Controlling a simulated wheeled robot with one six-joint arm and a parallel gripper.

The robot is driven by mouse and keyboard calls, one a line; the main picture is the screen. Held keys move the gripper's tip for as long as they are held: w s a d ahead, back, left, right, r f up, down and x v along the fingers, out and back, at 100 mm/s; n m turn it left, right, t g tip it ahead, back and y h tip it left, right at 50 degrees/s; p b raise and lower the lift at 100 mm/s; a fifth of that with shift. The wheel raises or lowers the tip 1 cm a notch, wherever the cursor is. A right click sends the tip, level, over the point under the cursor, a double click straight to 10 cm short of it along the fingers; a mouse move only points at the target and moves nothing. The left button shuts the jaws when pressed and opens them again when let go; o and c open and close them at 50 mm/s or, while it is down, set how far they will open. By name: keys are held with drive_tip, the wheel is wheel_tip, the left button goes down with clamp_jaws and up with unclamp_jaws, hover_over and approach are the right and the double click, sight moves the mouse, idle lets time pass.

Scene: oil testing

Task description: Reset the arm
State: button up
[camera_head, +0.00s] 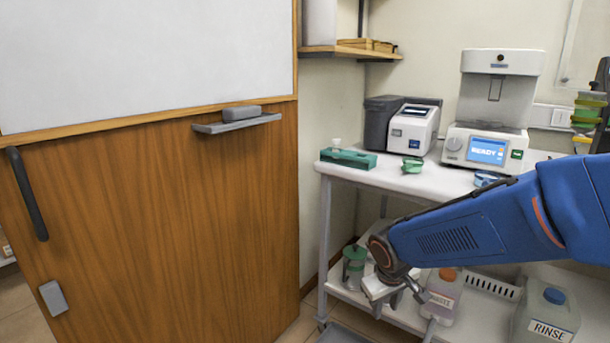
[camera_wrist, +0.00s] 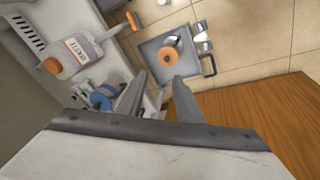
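My blue arm reaches in from the right in the head view, and my gripper (camera_head: 404,298) hangs low in front of the cart's lower shelf. In the wrist view its two grey fingers (camera_wrist: 158,90) stand apart with no object between them, so it is open and empty. Beyond the fingertips lies a grey tray (camera_wrist: 150,48) bearing an item with an orange ring (camera_wrist: 168,56), below and apart from the fingers.
The white cart top (camera_head: 440,181) holds a green rack (camera_head: 348,158), a small analyser (camera_head: 413,130) and a machine reading READY (camera_head: 488,150). A WASTE bottle (camera_head: 444,296) and a RINSE bottle (camera_head: 545,318) stand below. A wooden cabinet (camera_head: 160,215) fills the left.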

drive_tip(key=s+d+r+m, duration=0.2)
drive_tip(key=s+d+r, duration=0.2)
drive_tip(key=s, duration=0.6)
drive_tip(key=s+d+r+m+t+y, duration=0.1)
drive_tip(key=s+d+r, duration=0.3)
drive_tip(key=s, duration=0.7)
wheel_tip(320, 180, up, 2)
drive_tip(key=shift+d+r+m+t, duration=0.2)
drive_tip(key=shift+m+t, duration=0.1)
drive_tip(key=shift+m, duration=0.4)
